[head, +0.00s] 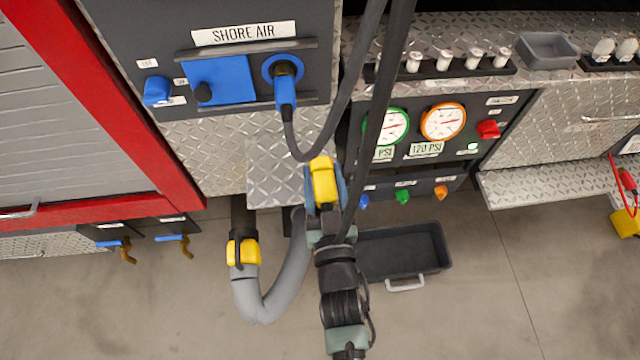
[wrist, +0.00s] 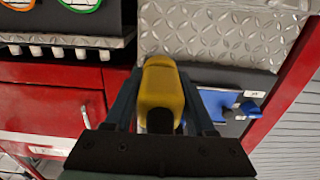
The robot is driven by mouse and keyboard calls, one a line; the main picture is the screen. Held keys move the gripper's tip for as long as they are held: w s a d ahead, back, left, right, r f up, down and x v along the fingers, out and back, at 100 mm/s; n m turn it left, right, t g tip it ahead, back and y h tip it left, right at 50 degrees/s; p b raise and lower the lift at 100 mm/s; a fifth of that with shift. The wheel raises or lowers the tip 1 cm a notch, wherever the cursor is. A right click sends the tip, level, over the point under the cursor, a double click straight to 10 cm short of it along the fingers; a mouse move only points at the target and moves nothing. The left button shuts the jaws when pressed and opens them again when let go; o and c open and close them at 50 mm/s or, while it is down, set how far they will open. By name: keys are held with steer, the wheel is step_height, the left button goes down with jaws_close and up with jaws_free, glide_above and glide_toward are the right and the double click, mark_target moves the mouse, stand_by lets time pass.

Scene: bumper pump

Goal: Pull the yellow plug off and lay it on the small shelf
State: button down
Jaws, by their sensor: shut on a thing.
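The yellow plug (head: 323,180) is between the fingers of my gripper (head: 325,190), which is shut on it. In the wrist view the plug (wrist: 161,88) stands between the two dark fingers of my gripper (wrist: 160,100), with its black end toward the palm. The small shelf (head: 272,178) looks like a diamond-plate ledge below the SHORE AIR panel. In the head view the plug overlaps its right edge; I cannot tell whether it touches. The shelf also shows in the wrist view (wrist: 205,40), beyond the plug.
Dark cables hang from the top past my gripper. A blue connector (head: 285,85) sits in the SHORE AIR panel (head: 240,48). A grey hose (head: 275,295) with a yellow collar (head: 243,252) hangs at left. A black bin (head: 400,250) lies on the floor at right.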

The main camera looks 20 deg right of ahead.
steer(key=w+f, duration=0.1)
steer(key=w, duration=0.2)
steer(key=w+d+b, duration=0.1)
steer(key=w, duration=0.1)
steer(key=w+d+f+b, duration=0.1)
steer(key=w, duration=0.2)
steer(key=shift+w+d+f, duration=0.2)
steer(key=shift+w+f, duration=0.1)
steer(key=shift+s+f+b, duration=0.1)
steer(key=shift+f+b, duration=0.6)
steer(key=shift+f, duration=0.1)
steer(key=shift+f+b, duration=0.9)
steer(key=shift+f, duration=0.05)
steer(key=shift+c, duration=0.8)
jaws_free()
steer(key=shift+s+f, duration=0.1)
steer(key=shift+s+a, duration=0.15)
steer(key=shift+s, duration=0.35)
steer(key=v, duration=1.1)
steer(key=shift+s, duration=0.35)
